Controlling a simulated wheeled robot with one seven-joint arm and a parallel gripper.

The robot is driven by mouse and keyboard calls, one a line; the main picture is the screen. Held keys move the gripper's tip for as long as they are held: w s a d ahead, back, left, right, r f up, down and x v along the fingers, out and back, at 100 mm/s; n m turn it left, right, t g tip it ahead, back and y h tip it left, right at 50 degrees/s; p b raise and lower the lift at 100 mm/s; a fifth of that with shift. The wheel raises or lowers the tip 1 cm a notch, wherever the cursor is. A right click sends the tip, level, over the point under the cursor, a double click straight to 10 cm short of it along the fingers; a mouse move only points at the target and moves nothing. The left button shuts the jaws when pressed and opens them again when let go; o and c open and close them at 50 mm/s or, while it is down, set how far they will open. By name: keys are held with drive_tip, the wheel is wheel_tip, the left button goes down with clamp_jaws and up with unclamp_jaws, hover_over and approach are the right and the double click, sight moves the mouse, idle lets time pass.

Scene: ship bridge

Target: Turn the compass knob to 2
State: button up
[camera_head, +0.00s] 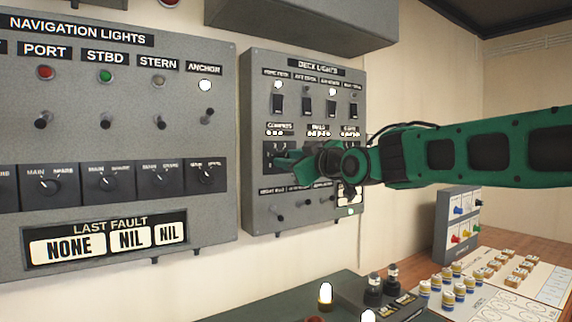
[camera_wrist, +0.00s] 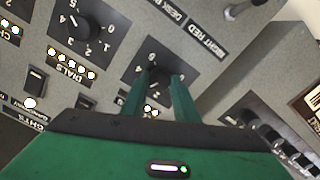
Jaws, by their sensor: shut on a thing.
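The compass knob is on the grey deck lights panel (camera_head: 303,70), on the left dial plate (camera_head: 270,152) under the COMPASS label (camera_head: 280,127). My gripper (camera_head: 287,162) reaches it from the right and is shut on it. In the wrist view, which is turned nearly upside down, both green fingertips of my gripper (camera_wrist: 157,84) close around the dark compass knob (camera_wrist: 155,71). The fingers hide part of the knob and its scale, so I cannot tell which number it points to.
The DIALS knob (camera_wrist: 85,28) is close beside in the wrist view. Toggle switches (camera_head: 279,104) sit above and more switches (camera_head: 276,211) below. The navigation lights panel (camera_head: 120,130) is to the left. A desk with coloured knobs and an upright switch box (camera_head: 462,225) is lower right.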

drive_tip(key=shift+f+n, duration=0.15)
drive_tip(key=shift+n, duration=2.4)
drive_tip(key=shift+f+n, duration=0.15)
drive_tip(key=shift+n, duration=2.4)
drive_tip(key=shift+a, duration=0.1)
drive_tip(key=o, duration=1.1)
drive_tip(key=shift+c, duration=0.2)
drive_tip(key=shift+r, duration=0.15)
drive_tip(key=shift+s, duration=0.1)
drive_tip(key=v, duration=1)
drive_tip(key=shift+s+d, duration=0.2)
drive_tip(key=shift+d, duration=0.15)
